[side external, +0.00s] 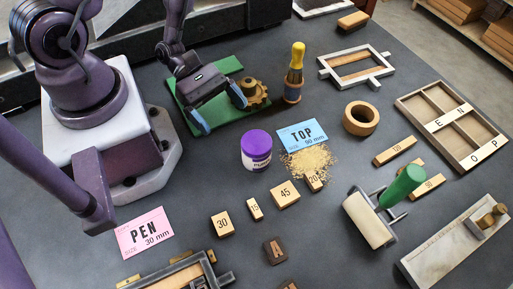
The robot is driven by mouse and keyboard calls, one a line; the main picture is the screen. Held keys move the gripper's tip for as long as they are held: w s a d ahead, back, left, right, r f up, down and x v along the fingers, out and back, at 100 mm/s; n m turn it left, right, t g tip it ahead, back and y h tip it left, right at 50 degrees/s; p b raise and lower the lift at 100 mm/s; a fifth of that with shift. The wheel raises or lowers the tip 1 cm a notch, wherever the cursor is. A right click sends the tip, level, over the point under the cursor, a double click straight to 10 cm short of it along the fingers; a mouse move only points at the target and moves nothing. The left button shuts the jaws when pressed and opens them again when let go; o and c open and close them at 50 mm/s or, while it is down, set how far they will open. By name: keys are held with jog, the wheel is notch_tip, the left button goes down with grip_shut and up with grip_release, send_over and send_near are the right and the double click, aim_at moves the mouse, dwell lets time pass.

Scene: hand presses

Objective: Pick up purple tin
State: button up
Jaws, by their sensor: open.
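The purple tin (257,150) stands upright on the dark table near the middle, with a purple lid and a pale label on its side. My gripper (220,110) is open, with its two blue-tipped fingers apart and nothing seen between them. It is over the green mat (183,95), behind and to the left of the tin, and apart from it. The exact height of the fingertips above the mat is hard to tell.
A brass gear (254,94) is close beside my right finger. A yellow-handled tool (294,75) stands behind the tin. A blue TOP card (302,134) and a pile of grains (308,161) lie right of it. Number blocks (285,194) are in front.

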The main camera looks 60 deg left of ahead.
aim_at(256, 149)
jog(key=x, duration=0.4)
jog(key=shift+d+f, duration=0.1)
jog(key=shift+d, duration=0.2)
jog(key=shift+w+r+x, duration=0.1)
jog(key=shift+r+x, duration=0.05)
jog(key=shift+x, duration=1.4)
jog(key=shift+w+r+x, duration=0.1)
jog(key=shift+x, duration=1.4)
jog(key=shift+c, duration=0.3)
jog(key=c, duration=1.1)
